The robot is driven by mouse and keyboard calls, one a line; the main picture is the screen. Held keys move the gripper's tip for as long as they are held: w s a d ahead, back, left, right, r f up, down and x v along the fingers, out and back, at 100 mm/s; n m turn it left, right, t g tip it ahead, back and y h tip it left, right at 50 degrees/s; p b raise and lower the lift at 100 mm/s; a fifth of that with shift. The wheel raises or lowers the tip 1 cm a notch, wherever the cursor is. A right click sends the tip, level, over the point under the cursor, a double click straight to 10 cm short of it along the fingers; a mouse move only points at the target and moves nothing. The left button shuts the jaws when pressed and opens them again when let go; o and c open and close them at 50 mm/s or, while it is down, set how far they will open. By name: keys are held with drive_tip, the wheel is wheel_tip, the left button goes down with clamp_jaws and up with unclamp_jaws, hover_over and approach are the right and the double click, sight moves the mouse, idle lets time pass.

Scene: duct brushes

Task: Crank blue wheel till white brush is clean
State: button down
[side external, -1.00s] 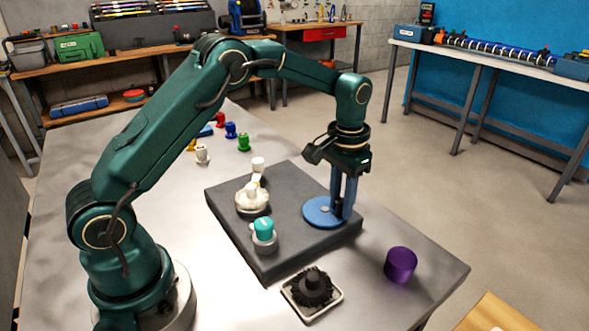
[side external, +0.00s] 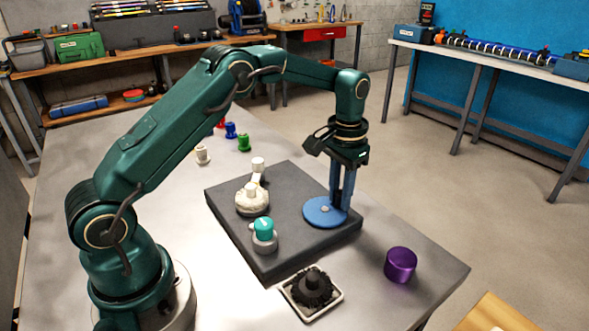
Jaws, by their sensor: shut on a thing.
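The blue wheel (side external: 318,212) is a flat disc on the right part of a dark grey block (side external: 290,241). My gripper (side external: 341,203) points straight down at the wheel's right side. Its jaws are shut on the wheel's handle, which is mostly hidden between the fingers. The white brush (side external: 251,203) is a round, off-white piece on the left part of the block, with darker grey around its lower edge. A pale knob sits on top of it, and a white post (side external: 258,164) stands behind it.
A teal knob (side external: 264,227) stands on the block's near side. A black brush (side external: 312,290) sits in a small tray in front. A purple cylinder (side external: 400,264) stands to the right. Small coloured pegs (side external: 231,131) stand behind the block.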

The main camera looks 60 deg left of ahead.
drive_tip(key=shift+w+a, duration=0.1)
drive_tip(key=shift+w, duration=0.05)
drive_tip(key=shift+w+a+r, duration=0.1)
drive_tip(key=shift+w+a, duration=0.1)
drive_tip(key=shift+a, duration=0.45)
drive_tip(key=shift+a, duration=0.1)
drive_tip(key=shift+s+a+r, duration=0.1)
drive_tip(key=shift+s+a, duration=0.15)
drive_tip(key=shift+a, duration=0.3)
